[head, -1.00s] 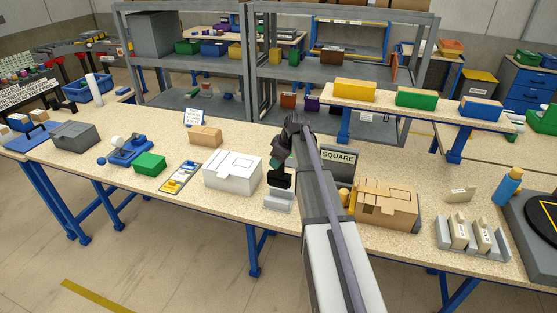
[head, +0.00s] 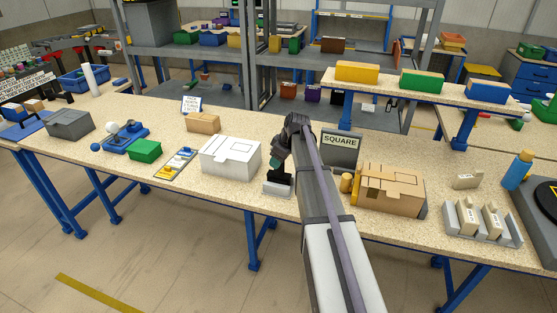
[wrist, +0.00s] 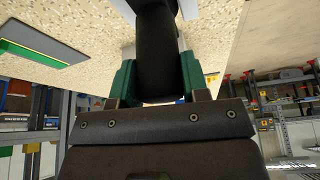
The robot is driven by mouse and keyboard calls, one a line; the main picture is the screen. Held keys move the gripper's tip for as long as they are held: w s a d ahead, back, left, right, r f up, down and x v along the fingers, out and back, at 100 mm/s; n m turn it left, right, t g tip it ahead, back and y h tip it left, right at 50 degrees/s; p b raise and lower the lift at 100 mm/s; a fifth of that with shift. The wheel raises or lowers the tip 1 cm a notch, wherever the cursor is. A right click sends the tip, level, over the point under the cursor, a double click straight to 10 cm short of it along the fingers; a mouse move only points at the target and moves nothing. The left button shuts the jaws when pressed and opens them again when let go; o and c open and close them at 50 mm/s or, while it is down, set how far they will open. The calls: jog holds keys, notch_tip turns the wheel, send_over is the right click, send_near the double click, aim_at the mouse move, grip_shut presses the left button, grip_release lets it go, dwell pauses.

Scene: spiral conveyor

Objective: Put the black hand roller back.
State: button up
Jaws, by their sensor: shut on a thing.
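The black hand roller (head: 279,178) is held upright in my gripper (head: 279,162), above the small light grey stand (head: 276,190) near the table's front edge. Its lower end meets the stand in the head view; I cannot tell whether it is fully seated. In the wrist view the roller's black handle (wrist: 157,55) fills the space between the green fingertips of my gripper (wrist: 157,78), which are shut on it. My arm hides part of the table to the right of the stand.
A white box (head: 230,155) stands close on the left of the stand. A dark "SQUARE" sign (head: 341,148), a small yellow cylinder (head: 346,183) and a cardboard box (head: 392,188) are on the right beyond my arm. A raised shelf (head: 420,94) runs behind them.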

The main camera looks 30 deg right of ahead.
jog(key=shift+f+b, duration=0.25)
jog(key=shift+b, duration=0.05)
jog(key=o, duration=1)
jog(key=shift+r, duration=0.1)
jog(key=p+v, duration=1)
jog(key=shift+s+d+r, duration=0.1)
jog(key=shift+s+r, duration=0.05)
jog(key=shift+r, duration=0.15)
